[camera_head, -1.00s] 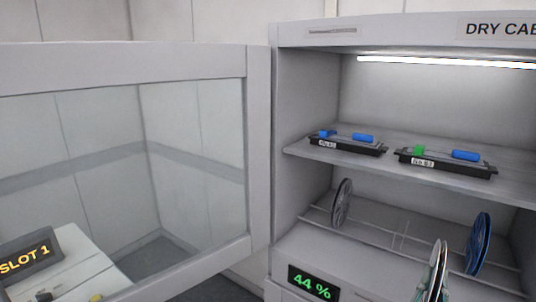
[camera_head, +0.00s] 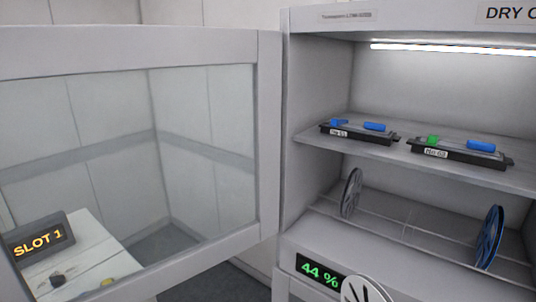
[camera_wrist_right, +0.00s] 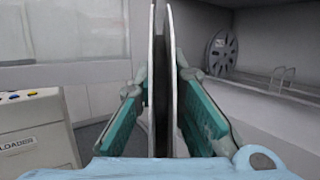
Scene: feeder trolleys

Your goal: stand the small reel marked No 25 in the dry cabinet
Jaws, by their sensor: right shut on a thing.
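The dry cabinet (camera_head: 313,120) stands open at the right of the head view. My right gripper (camera_wrist_right: 162,100) is shut on a small reel (camera_wrist_right: 176,70), seen edge-on and upright between its teal finger pads in the right wrist view. The held reel's pale slotted face (camera_head: 364,290) shows at the bottom edge of the head view, in front of the cabinet and below its lower shelf. Its marking cannot be read. The cabinet's lower level has a wire rack (camera_head: 410,228) with a grey reel (camera_head: 351,193) at left and a blue reel (camera_head: 489,238) at right. My left gripper is not in view.
The cabinet's glass door (camera_head: 268,140) is swung open to the left. Two black feeders (camera_head: 358,133) with blue parts lie on the upper shelf (camera_head: 400,155). The rack is clear between its two reels. A SLOT 1 sign (camera_head: 40,238) stands at the lower left.

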